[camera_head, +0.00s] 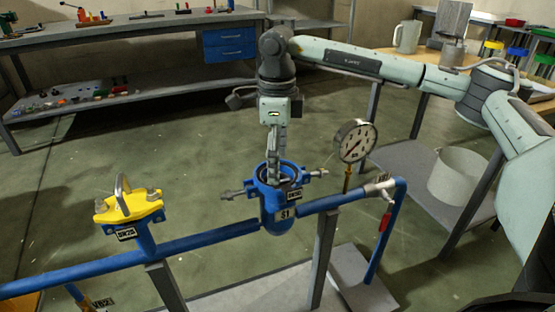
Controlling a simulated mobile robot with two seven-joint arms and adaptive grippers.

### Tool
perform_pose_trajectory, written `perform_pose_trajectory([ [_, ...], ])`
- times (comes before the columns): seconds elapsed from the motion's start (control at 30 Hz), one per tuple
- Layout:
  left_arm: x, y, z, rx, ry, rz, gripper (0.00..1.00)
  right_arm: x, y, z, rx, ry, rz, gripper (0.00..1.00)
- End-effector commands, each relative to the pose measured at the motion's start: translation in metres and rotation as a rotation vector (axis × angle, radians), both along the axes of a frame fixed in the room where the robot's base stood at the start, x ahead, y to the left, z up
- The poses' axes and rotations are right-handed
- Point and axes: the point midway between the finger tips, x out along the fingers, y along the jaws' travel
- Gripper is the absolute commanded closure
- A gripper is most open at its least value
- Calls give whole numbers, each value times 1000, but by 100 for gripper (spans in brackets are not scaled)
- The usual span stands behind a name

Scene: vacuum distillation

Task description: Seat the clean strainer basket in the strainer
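The strainer basket cannot be made out; the inside of the strainer is hidden by the rim and the fingers. My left gripper is not in view.
A yellow cover (128,206) with a handle sits left on the pipe. A pressure gauge (355,141) stands close right of the strainer. A red-handled valve (385,219) is farther right. A white bucket (458,174) is on the right shelf. Open floor lies behind the pipe.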

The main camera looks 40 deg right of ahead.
Motion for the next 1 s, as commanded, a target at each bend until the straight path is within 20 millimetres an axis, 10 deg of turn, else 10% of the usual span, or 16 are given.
perform_pose_trajectory([
  [0.53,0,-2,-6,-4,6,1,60,1,1,107,1,-3,0,26],
  [1.0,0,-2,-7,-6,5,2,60,0,0,124,1,-1,0,26],
])
